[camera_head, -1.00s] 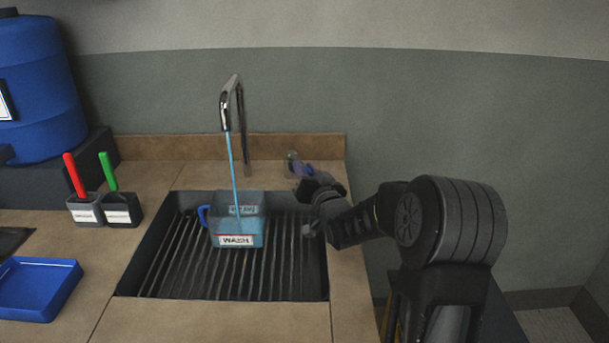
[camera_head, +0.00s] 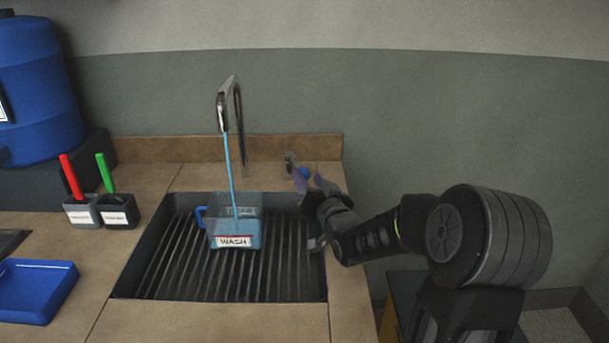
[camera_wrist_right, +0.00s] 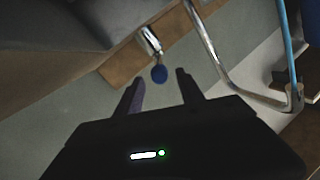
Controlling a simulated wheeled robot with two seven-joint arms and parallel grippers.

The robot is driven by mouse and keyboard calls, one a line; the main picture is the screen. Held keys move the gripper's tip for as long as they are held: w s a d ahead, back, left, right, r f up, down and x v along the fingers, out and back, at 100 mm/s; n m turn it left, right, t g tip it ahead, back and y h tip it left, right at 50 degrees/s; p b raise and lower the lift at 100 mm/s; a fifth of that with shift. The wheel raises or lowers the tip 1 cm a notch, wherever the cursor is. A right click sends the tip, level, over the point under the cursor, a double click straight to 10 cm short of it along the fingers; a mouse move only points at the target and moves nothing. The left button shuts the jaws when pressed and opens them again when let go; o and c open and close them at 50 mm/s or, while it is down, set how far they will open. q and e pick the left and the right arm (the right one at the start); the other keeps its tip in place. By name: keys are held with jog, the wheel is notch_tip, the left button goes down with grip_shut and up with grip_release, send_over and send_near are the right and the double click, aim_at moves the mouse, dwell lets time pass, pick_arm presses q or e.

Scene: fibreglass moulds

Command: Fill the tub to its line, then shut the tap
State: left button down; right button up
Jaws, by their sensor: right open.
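The tub (camera_head: 249,241), a clear container with a blue handle and a WASH label, sits upright on the ribbed sink floor. A thin blue stream runs from the spout (camera_head: 229,103) into it; the tub holds bluish water, but I cannot make out the level against a line. The tap handle, with a blue knob (camera_head: 304,172), is behind the sink's back right corner; the knob also shows in the right wrist view (camera_wrist_right: 159,74). My right gripper (camera_head: 308,182) is open and empty, its fingers pointing at the knob, just short of it. My left gripper is out of view.
The sink (camera_head: 150,270) is set into a tan counter with a low backsplash (camera_head: 290,148). At left are two small caddies with a red brush (camera_head: 71,176) and a green brush (camera_head: 105,172), a blue tray (camera_head: 38,290) and a blue barrel (camera_head: 38,90).

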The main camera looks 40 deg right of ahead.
jog(key=shift+v, duration=1.6)
